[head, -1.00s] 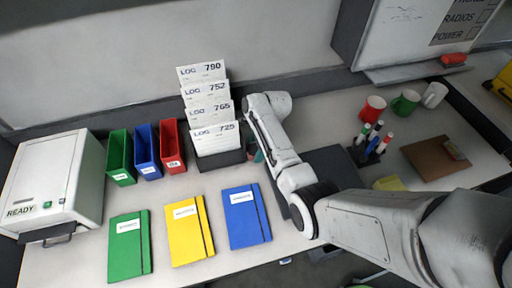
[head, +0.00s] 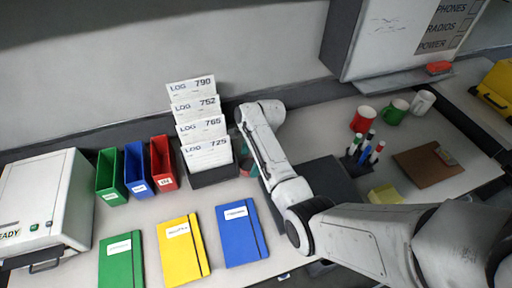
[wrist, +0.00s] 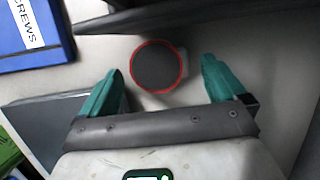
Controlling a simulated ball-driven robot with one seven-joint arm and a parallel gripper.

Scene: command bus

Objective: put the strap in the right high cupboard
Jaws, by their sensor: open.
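My gripper (wrist: 162,65) is open in the wrist view, its two teal fingers spread wide. A round dark thing with a red rim (wrist: 156,67) lies between and slightly beyond the fingertips, with no finger clearly touching it. It may be the rolled strap, but I cannot be sure. In the head view my gripper (head: 247,155) is low beside the log rack, mostly hidden by my arm. A grey-sided, cupboard-like box (head: 345,38) with a white front hangs at the upper right; I cannot tell whether it is the right high cupboard.
The log rack (head: 214,176) stands just left of my gripper. Red, blue and green bins, colored notebooks and a white READY machine (head: 45,205) lie further left. Mugs, a marker holder (head: 362,158) and a brown clipboard (head: 428,163) stand right. A blue SCREWS-labelled thing (wrist: 50,50) is close in the wrist view.

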